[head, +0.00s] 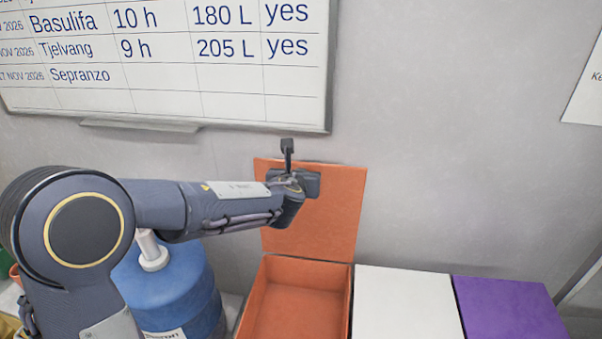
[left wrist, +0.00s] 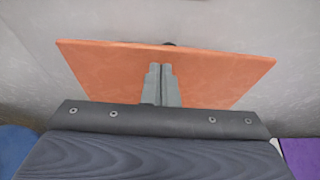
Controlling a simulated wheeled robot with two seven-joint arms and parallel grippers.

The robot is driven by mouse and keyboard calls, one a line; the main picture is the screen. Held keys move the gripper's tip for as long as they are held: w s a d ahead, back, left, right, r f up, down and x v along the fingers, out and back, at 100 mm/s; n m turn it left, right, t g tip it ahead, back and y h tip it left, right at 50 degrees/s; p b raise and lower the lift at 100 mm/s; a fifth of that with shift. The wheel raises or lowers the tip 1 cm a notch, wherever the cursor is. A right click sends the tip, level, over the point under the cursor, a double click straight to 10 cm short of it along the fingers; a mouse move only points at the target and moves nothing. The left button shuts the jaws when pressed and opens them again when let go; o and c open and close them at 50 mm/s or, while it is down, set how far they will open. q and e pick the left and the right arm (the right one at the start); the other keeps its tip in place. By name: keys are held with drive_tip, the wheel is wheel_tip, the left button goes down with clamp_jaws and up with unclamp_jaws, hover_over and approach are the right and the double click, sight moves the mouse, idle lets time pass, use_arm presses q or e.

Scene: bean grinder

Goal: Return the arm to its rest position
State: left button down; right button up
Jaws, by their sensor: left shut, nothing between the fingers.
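My left arm (head: 200,208) comes in from the left and reaches across in front of the wall. Its gripper (head: 288,150) is above the open orange box (head: 349,300), in front of the raised orange lid (head: 342,205). In the left wrist view the two grey fingers (left wrist: 160,82) are together, with nothing between them, and the orange lid (left wrist: 220,70) stands behind them. I cannot tell whether the gripper touches the lid. My right gripper is in neither view.
A blue barrel (head: 185,290) stands below my left arm. A white box (head: 405,300) and a purple box (head: 508,308) are right of the orange box. A whiteboard (head: 160,75) hangs on the wall behind.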

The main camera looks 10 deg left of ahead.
use_arm(q)
drive_tip(key=s+a+f+n+g+y, duration=0.25)
drive_tip(key=s+a+n+g, duration=0.25)
drive_tip(key=s+a+n, duration=1.25)
drive_tip(key=s+d+f+n+g+h, duration=0.1)
drive_tip(key=s+d+f+n+h, duration=0.1)
drive_tip(key=s+n, duration=0.8)
drive_tip(key=s+d+f+n+g+h, duration=0.2)
drive_tip(key=s+d+n+h, duration=0.2)
drive_tip(key=s+n, duration=0.6)
drive_tip(key=shift+s+d+f, duration=0.2)
drive_tip(key=shift+s+d, duration=0.25)
drive_tip(key=shift+d, duration=0.7)
